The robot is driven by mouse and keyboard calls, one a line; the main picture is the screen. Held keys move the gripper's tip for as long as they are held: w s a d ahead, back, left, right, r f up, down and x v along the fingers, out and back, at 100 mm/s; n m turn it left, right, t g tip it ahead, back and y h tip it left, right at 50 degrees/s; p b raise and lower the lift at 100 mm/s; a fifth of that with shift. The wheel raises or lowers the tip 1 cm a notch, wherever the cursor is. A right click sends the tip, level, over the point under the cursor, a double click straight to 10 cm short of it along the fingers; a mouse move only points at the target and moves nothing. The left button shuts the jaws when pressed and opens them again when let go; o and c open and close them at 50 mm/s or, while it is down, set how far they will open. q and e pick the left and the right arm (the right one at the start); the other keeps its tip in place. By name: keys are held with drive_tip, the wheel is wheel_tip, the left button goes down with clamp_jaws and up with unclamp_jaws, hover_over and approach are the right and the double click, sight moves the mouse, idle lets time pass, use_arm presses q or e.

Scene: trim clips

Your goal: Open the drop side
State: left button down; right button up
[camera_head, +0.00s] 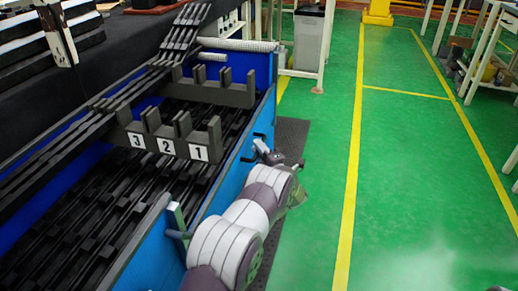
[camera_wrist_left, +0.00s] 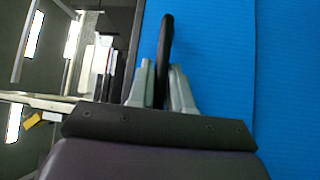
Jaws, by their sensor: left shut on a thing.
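A blue crate holds rows of long black trim clips, and its blue drop side (camera_head: 230,182) stands upright along the right edge. The same blue panel fills the right of the left wrist view (camera_wrist_left: 225,70). My left gripper (camera_head: 262,148) is outside this side, near its far part. In the left wrist view its two grey fingers (camera_wrist_left: 163,72) are shut on a thin black handle (camera_wrist_left: 166,38) beside the blue panel. A pale post with a dark lever (camera_head: 177,220) sits at the near end of the side. My right gripper is not in view.
Black notched racks numbered 3, 2 and 1 (camera_head: 169,146) stand inside the crate. A dark mat (camera_head: 291,140) lies on the green floor to its right. A grey bin (camera_head: 309,38) stands beyond. The floor (camera_head: 420,170) on the right is clear.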

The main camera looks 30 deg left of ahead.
use_arm(q)
drive_tip(key=c, duration=1.1)
unclamp_jaws()
drive_tip(key=shift+r, duration=0.2)
drive_tip(key=shift+c, duration=0.2)
drive_tip(key=p+v, duration=0.3)
drive_tip(key=v, duration=0.9)
drive_tip(key=shift+s+d+f+p, duration=0.2)
drive_tip(key=shift+d+p, duration=0.1)
drive_tip(key=shift+p, duration=0.1)
drive_tip(key=shift+w, duration=0.1)
